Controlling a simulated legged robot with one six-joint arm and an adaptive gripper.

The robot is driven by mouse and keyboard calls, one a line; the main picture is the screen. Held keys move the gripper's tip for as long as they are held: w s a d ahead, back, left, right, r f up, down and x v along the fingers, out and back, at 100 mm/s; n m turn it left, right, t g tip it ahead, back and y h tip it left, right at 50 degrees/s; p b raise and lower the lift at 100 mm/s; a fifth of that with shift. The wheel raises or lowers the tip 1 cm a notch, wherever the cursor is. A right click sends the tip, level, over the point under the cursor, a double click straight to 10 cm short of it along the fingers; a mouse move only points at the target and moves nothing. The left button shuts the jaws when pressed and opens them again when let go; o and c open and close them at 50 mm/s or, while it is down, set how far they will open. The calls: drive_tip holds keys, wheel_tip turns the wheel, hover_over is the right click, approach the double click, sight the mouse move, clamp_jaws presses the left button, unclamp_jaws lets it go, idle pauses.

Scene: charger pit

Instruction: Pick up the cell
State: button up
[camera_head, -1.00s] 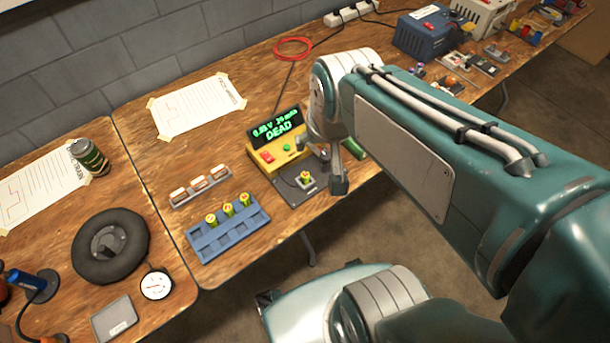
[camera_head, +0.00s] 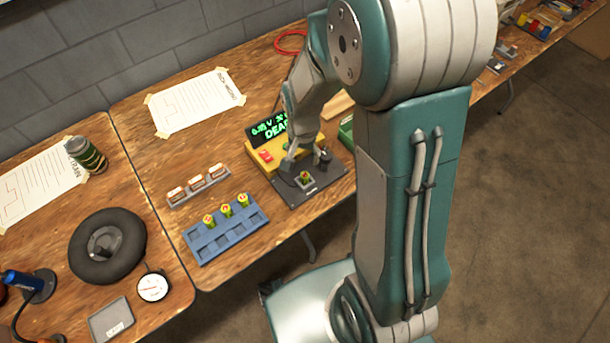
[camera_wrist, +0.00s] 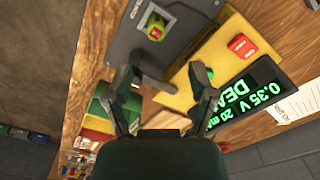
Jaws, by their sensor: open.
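A green and yellow cell (camera_head: 305,178) stands in the dark socket plate of the yellow tester (camera_head: 268,158). It also shows near the top of the wrist view (camera_wrist: 156,29). The tester's display (camera_wrist: 247,95) reads DEAD and 0.35 V. My gripper (camera_head: 306,157) is over the tester's plate, close to the cell. In the wrist view its two fingers (camera_wrist: 162,76) are spread with nothing between them, and the cell lies beyond the fingertips. Several similar cells (camera_head: 227,210) stand in a blue tray (camera_head: 223,241) to the left of the tester.
A narrow rack of white blocks (camera_head: 198,185) lies behind the blue tray. A green bin (camera_wrist: 103,105) shows beside my fingers in the wrist view. A can (camera_head: 86,154), a dark ring (camera_head: 108,245) and a dial gauge (camera_head: 153,286) are farther left.

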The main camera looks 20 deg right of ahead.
sight(304, 174)
wheel_tip(304, 174, down, 4)
drive_tip(key=shift+a+r, duration=0.1)
drive_tip(key=shift+r, duration=0.05)
drive_tip(key=shift+s+d+f, duration=0.1)
drive_tip(key=shift+f, duration=1.25)
drive_tip(key=shift+s+d+f, duration=0.1)
drive_tip(key=shift+f, duration=1.25)
clamp_jaws()
